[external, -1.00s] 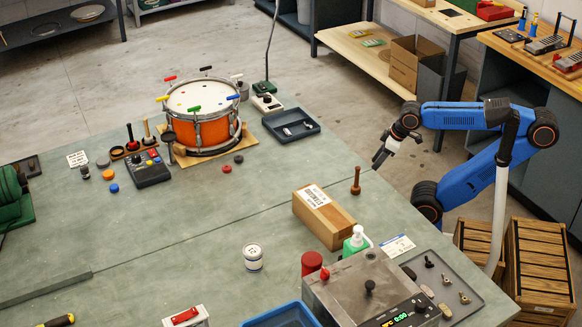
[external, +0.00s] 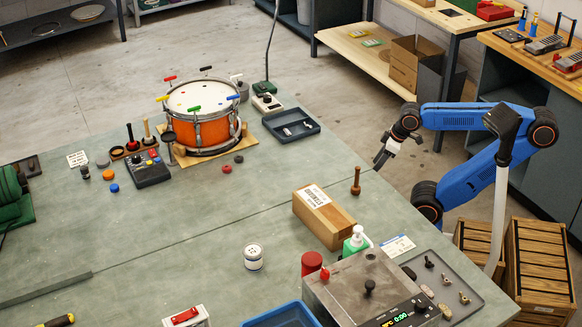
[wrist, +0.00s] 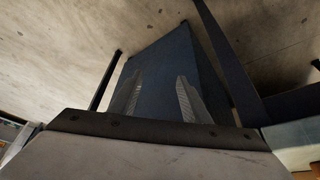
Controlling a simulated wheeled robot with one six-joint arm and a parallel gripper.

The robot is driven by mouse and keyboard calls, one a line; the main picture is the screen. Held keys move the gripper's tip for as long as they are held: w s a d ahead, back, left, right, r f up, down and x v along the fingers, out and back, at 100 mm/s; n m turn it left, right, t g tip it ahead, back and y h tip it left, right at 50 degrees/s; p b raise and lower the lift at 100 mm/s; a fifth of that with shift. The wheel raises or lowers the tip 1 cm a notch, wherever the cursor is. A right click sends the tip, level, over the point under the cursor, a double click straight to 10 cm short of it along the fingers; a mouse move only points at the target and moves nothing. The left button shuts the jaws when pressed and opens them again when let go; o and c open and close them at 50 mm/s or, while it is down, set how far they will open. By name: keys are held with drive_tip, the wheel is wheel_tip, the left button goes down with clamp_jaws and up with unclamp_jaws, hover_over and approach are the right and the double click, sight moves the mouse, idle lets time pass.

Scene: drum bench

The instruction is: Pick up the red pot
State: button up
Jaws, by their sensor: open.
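The red pot looks to be the small red cylinder (external: 312,264) on the green bench, at the lower middle of the external view. It stands between the wooden block and the metal box with the green display. My gripper (external: 379,164) is open and empty, above and beyond the bench's right edge, well away from the red pot. In the wrist view, the two grey ridged fingers (wrist: 160,98) stand apart with nothing between them. The red pot does not show in the wrist view.
A wooden block (external: 331,224), a green-white pump bottle (external: 355,241) and a metal box (external: 350,290) crowd the pot. A white jar (external: 252,257) stands to its left. An orange drum (external: 203,130) is farther back. The bench middle is clear.

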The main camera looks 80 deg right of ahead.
drive_tip(key=shift+o, duration=0.6)
drive_tip(key=o, duration=0.5)
drive_tip(key=shift+c, duration=0.2)
